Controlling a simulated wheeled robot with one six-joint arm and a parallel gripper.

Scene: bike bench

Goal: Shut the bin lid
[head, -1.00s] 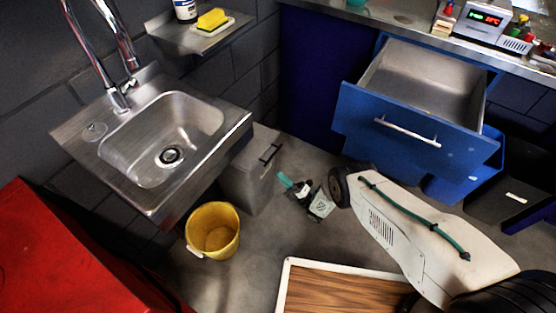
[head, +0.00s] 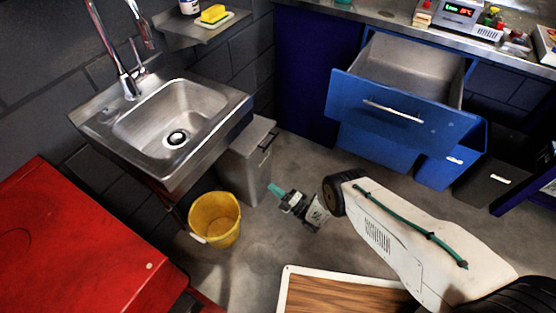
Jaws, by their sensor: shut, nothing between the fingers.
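A grey bin (head: 240,178) stands on the floor, partly under the right edge of the sink. Its lid (head: 259,131) shows as a pale grey top with a dark handle (head: 267,142) at its right side. The lid looks roughly level, but I cannot tell whether a gap is left under it; the sink hides its left part. My gripper (head: 276,190) is shut and empty, its teal fingertips pointing up and left toward the bin. It is to the right of the bin's lower part in the picture and appears apart from it.
A yellow bucket (head: 214,222) stands in front of the bin. The steel sink (head: 172,118) overhangs the bin's left side. A red cabinet (head: 70,245) is at lower left. An open blue drawer (head: 400,112) juts out at right above blue bins (head: 449,168). Bare floor lies around my gripper.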

